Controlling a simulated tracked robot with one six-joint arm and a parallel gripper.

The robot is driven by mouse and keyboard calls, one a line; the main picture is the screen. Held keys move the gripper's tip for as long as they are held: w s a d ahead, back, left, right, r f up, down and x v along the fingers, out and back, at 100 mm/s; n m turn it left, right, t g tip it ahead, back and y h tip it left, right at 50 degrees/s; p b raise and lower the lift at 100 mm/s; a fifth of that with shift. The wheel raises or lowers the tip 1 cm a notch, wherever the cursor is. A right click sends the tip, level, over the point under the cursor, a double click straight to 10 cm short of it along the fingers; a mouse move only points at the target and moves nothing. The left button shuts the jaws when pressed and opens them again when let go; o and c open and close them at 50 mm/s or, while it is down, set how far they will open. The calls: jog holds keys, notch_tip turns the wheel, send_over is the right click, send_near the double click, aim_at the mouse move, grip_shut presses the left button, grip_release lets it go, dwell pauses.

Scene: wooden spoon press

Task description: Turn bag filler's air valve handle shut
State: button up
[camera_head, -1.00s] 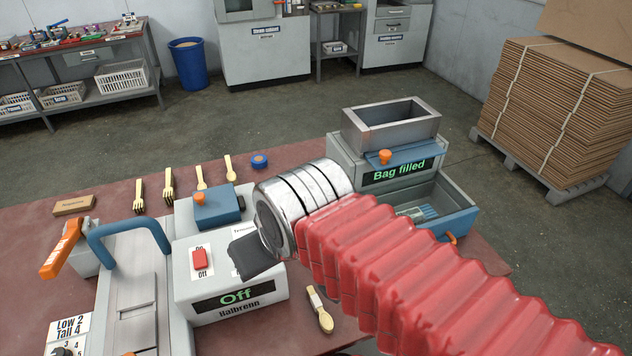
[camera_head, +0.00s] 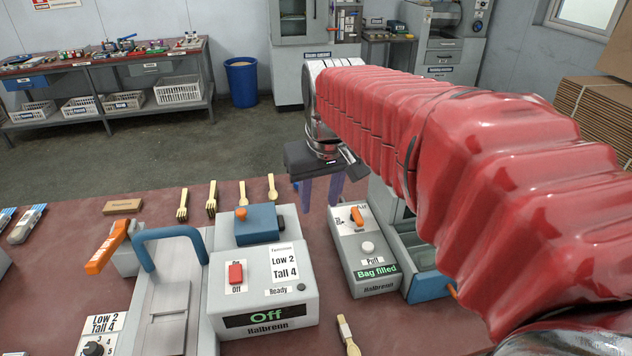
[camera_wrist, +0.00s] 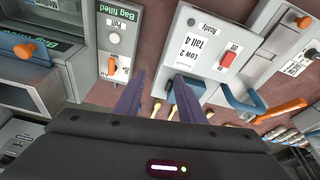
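The bag filler's control box (camera_head: 365,250) stands right of centre, with a lit "Bag filled" display, a white "Pull" knob and a small orange air valve handle (camera_head: 357,216) on top. The handle lies roughly along the box's length; in the wrist view the orange handle (camera_wrist: 112,66) is left of my fingers, near the box's end. The lettering beside it is too small to read fully. My gripper (camera_head: 321,192) hangs downward behind the box in the head view. Its two purple fingers are apart and empty, and they also show in the wrist view (camera_wrist: 160,78).
The press unit (camera_head: 265,290) reading "Off" stands left of the filler box, with a blue block (camera_head: 258,224) behind it. Wooden forks and spoons lie at the table's back. A wooden spoon (camera_head: 348,335) lies in front. The filler's grey-blue bin is partly hidden by my arm.

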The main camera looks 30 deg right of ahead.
jog(key=w+d+f+g, duration=0.2)
jog(key=w+d, duration=0.6)
jog(key=d, duration=0.2)
jog(key=m+g, duration=0.1)
jog(key=m, duration=0.1)
send_over(357, 213)
notch_tip(357, 213, down, 5)
jog(key=shift+y, duration=0.3)
jog(key=shift+f, duration=0.15)
notch_tip(357, 213, down, 14)
jog(key=shift+r, duration=0.2)
jog(key=c, duration=0.9)
jog(key=shift+a, duration=0.1)
grip_shut()
